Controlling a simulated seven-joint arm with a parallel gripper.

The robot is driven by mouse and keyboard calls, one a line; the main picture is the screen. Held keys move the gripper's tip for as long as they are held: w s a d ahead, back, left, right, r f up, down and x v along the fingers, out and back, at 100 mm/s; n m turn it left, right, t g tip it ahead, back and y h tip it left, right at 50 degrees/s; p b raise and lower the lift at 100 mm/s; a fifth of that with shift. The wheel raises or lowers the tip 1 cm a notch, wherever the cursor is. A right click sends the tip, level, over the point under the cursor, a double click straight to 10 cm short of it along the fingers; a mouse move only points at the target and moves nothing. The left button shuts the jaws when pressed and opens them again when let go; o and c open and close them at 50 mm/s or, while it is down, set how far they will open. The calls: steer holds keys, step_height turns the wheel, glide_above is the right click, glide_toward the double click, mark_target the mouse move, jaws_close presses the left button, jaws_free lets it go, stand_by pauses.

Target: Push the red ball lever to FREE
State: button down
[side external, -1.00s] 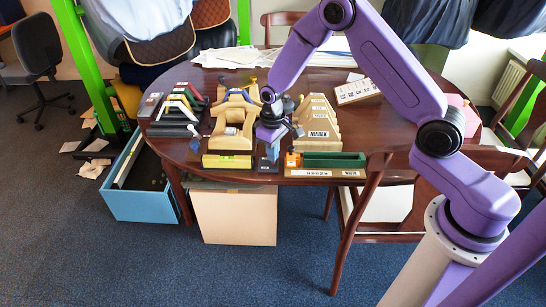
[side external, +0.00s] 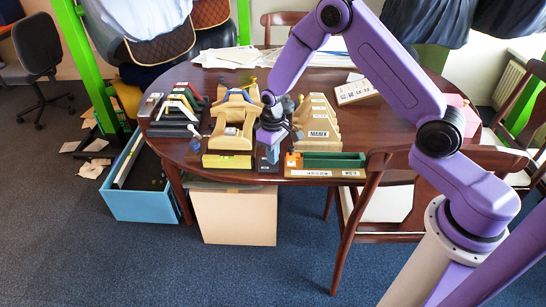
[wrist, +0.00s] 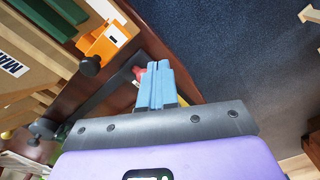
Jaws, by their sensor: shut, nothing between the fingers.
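The red ball (wrist: 138,72) of the lever shows in the wrist view just beyond and beside my blue fingertips, partly hidden by them. I cannot tell whether they touch it. The lever's shaft and any FREE marking are not readable. My gripper (wrist: 157,83) is shut with nothing between its fingers. In the side view my gripper (side external: 272,155) points down at the table's front edge, over a dark base plate (side external: 267,167), between the yellow-green block and the orange block. The ball is not distinguishable there.
An orange block (wrist: 106,41) with a dark knob lies close to my fingers; a long green bar (side external: 335,160) extends from it. A yellow-green block (side external: 227,161) stands left of my gripper. Beige stepped stands (side external: 317,120) are behind. Open floor (wrist: 230,45) lies beyond the table edge.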

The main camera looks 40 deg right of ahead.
steer(key=shift+f, duration=1.15)
steer(key=shift+w+d+f, duration=0.1)
steer(key=shift+w+d, duration=1.1)
steer(key=shift+d, duration=0.2)
stand_by(0.6)
steer(key=shift+a, duration=0.2)
steer(key=shift+s+a, duration=0.3)
steer(key=shift+a, duration=0.05)
steer(key=shift+r, duration=0.25)
steer(key=shift+r, duration=3.4)
